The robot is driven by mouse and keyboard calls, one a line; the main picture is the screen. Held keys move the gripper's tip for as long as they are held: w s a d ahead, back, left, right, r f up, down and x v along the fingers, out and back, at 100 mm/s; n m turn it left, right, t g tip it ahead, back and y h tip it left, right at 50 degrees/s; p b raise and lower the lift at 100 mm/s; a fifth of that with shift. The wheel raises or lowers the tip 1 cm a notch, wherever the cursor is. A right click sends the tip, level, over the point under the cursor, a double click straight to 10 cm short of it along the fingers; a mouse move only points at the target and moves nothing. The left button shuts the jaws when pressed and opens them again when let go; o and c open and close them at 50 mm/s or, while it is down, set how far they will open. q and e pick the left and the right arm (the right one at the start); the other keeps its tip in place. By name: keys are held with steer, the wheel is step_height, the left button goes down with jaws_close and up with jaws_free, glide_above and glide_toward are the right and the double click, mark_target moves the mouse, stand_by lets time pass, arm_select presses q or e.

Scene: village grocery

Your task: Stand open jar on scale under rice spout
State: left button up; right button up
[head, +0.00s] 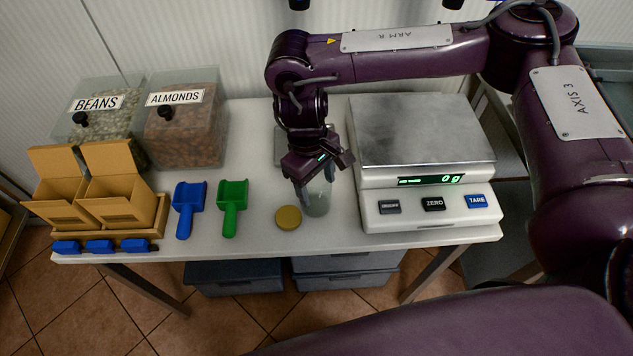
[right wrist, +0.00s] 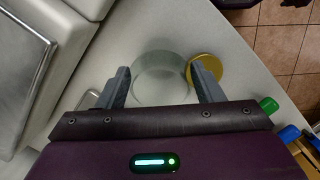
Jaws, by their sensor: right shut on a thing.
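The clear glass jar (head: 318,198) stands upright on the table just left of the scale, its top partly hidden by my right gripper (head: 316,190). In the right wrist view the jar (right wrist: 161,72) is between the two fingers of my right gripper (right wrist: 165,88), which is shut on it. The gold lid (head: 288,217) lies flat on the table beside the jar; it also shows in the wrist view (right wrist: 207,68). The scale (head: 375,212) has an empty steel pan (head: 420,130) and reads 0 g. I cannot make out a rice spout for certain. My left gripper is out of view.
A blue scoop (head: 189,208) and a green scoop (head: 232,207) lie left of the lid. Bins of beans (head: 95,118) and almonds (head: 185,130) stand at the back left. Open cardboard boxes (head: 120,202) are at the left. Dark fittings (head: 453,4) show at the top edge.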

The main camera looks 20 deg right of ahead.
steer(key=shift+f, duration=0.1)
steer(key=o, duration=1.1)
